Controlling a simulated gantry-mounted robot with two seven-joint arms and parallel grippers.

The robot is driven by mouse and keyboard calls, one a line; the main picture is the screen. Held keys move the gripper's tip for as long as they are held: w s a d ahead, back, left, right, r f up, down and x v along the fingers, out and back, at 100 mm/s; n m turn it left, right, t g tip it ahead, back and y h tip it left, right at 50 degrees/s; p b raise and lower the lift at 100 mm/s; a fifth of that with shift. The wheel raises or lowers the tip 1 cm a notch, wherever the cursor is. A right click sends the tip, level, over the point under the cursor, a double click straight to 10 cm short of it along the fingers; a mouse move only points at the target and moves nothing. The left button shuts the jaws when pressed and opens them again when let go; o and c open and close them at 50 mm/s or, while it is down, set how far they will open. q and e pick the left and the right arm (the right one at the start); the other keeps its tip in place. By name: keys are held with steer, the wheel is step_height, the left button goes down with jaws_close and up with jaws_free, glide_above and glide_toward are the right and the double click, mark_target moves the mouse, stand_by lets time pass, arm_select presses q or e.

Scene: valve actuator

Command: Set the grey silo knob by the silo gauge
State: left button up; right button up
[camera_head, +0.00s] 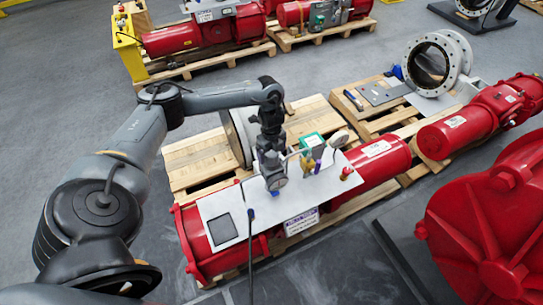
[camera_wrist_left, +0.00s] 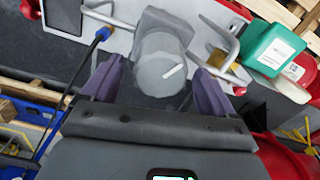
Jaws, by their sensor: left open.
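The grey silo knob (camera_wrist_left: 160,68) is a round grey knob with a white pointer line on its face, seen in the left wrist view. The line slants up to the right in that view. My left gripper (camera_head: 272,172) is over the white panel of the red actuator in the head view. In the left wrist view its two purple fingers stand on either side of the knob, open, with gaps visible beside it. In the head view the arm and gripper largely hide the knob. A round pale gauge-like disc (camera_head: 340,138) stands at the panel's far edge; its reading is too small to tell. My right gripper is not in view.
The white panel (camera_head: 222,205) also carries brass fittings and a black cable. A teal box (camera_head: 312,143) is near its back edge; it also shows in the left wrist view (camera_wrist_left: 274,46). Other red actuators (camera_head: 485,110) on wooden pallets lie to the right and behind.

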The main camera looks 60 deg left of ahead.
arm_select(q)
steer(key=shift+f, duration=0.95)
steer(key=shift+c, duration=0.4)
steer(key=c, duration=0.9)
steer(key=n+p, duration=0.2)
steer(key=p, duration=0.1)
steer(key=shift+r+n, duration=0.25)
steer(key=shift+n, duration=0.05)
steer(key=shift+w+f, duration=0.1)
steer(key=shift+f, duration=0.1)
steer(key=o, duration=1)
